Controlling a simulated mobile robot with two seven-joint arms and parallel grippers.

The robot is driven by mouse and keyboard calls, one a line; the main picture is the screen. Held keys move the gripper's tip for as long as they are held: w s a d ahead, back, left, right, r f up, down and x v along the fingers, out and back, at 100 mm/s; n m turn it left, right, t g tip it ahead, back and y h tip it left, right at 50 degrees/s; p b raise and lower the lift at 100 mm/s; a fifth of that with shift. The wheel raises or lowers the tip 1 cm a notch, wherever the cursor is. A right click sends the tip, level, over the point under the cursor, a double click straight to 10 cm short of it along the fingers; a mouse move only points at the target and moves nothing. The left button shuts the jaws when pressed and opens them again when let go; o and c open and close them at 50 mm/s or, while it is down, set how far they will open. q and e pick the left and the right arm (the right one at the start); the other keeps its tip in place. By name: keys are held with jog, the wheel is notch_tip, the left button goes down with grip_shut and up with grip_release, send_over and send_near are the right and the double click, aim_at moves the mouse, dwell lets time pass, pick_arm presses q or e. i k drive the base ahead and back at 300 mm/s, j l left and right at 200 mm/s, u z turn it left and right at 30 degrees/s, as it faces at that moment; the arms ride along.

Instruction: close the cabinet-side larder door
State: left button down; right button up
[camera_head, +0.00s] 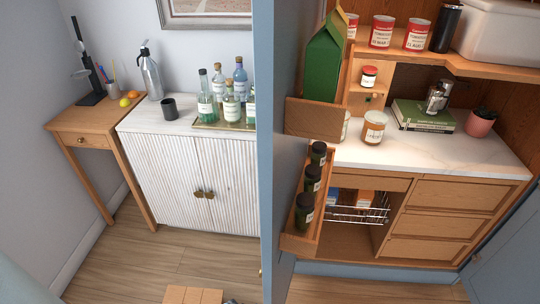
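The cabinet-side larder door (266,150) is blue and stands open, swung out towards me and seen nearly edge-on. It rises between the white cabinet on the left and the larder interior on the right. Wooden racks (314,120) on its inner side hold a green carton (323,60) and several dark jars (312,180). Part of the other blue larder door (508,255) shows at the lower right, also open. The door's far side and any handle are mostly hidden. Neither of my grippers can be made out in the view.
The larder has a marble counter (450,150), drawers (440,224), a wire basket (358,212) and a shelf (480,68) with cans. A white ribbed cabinet (170,180) with bottles and a wooden side table (90,118) stand left. A wooden object (192,295) lies at the bottom edge. Floor between is clear.

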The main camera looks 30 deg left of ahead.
aim_at(287, 123)
jog(key=k+j, duration=0.1)
jog(key=j, duration=0.25)
jog(key=k+j+z, duration=0.1)
jog(key=j, duration=0.25)
jog(key=k+j, duration=0.15)
jog(key=j, duration=0.2)
jog(key=k+j+z, duration=0.1)
jog(key=j, duration=0.25)
jog(key=k+j, duration=0.15)
jog(key=j, duration=0.2)
jog(key=k+z, duration=0.25)
jog(key=i, duration=0.1)
